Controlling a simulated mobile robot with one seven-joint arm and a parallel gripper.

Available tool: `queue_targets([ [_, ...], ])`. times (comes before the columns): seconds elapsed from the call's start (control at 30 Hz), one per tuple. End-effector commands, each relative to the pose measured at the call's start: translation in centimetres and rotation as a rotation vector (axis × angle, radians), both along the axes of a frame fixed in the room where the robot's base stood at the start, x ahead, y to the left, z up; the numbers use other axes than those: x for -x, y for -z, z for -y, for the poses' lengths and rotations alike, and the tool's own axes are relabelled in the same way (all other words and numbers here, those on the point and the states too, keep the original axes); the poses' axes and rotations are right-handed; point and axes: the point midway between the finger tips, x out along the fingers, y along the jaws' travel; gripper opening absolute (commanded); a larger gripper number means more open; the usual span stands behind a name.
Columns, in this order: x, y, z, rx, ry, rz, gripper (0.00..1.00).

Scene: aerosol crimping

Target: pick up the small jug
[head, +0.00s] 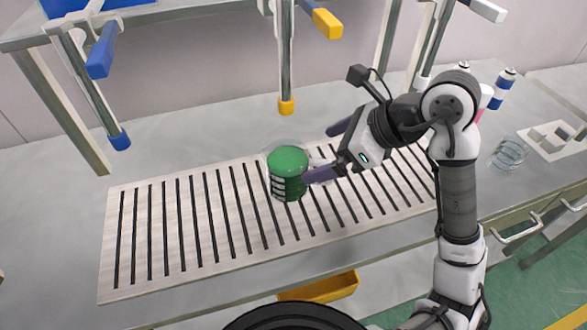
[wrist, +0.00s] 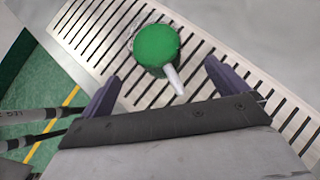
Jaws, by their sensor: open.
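The small jug (head: 288,172) stands on the slatted board in the middle of the bench. It looks green, with pale marks on its side and a faint clear rim around it. In the wrist view the jug (wrist: 156,46) is a green round top with a pale handle-like part pointing toward my gripper. My gripper (head: 316,155) is open, just right of the jug. In the wrist view the jug lies ahead of the open fingers (wrist: 162,70), with the pale part reaching between them. I cannot tell whether a finger touches it.
The slatted board (head: 160,235) is otherwise mostly clear. Press columns with a yellow tip (head: 286,106) and a blue tip (head: 119,141) hang above the bench. A clear glass vessel (head: 508,154) and blue-white cans (head: 502,88) stand at right. A yellow bin (head: 325,287) sits below the front edge.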

Motion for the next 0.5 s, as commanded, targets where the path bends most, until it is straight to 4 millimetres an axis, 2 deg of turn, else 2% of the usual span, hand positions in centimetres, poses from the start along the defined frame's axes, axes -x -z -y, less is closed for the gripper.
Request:
queue_targets([
  [0.03,-0.2,0.5,-0.8,-0.004,-0.004,-0.001,0.99],
  [0.2,-0.8,2.2,-2.2,-0.001,-0.002,0.000,0.99],
  [0.5,-1.2,3.3,-3.9,-0.004,-0.003,-0.001,0.99],
])
